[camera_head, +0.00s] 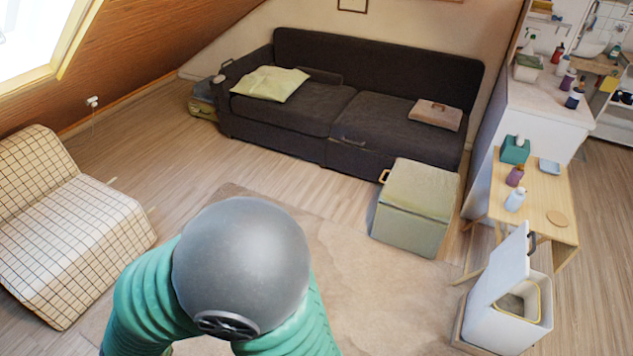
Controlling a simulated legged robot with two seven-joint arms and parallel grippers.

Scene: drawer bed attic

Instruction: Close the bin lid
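The white bin (487,333) stands on the floor at the lower right. Its lid (499,265) is open, raised and leaning up along the bin's left side. The bin's opening shows a yellowish inner rim (538,299). A dark handle-like piece (532,244) shows at the lid's upper right edge. Neither of my grippers shows in the head view, so their distance from the bin and lid cannot be seen.
A small wooden table (541,200) with bottles and a teal box (515,150) stands just behind the bin. A green storage cube (412,212) stands further left, before the dark sofa (300,112). The rug (385,300) left of the bin looks clear.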

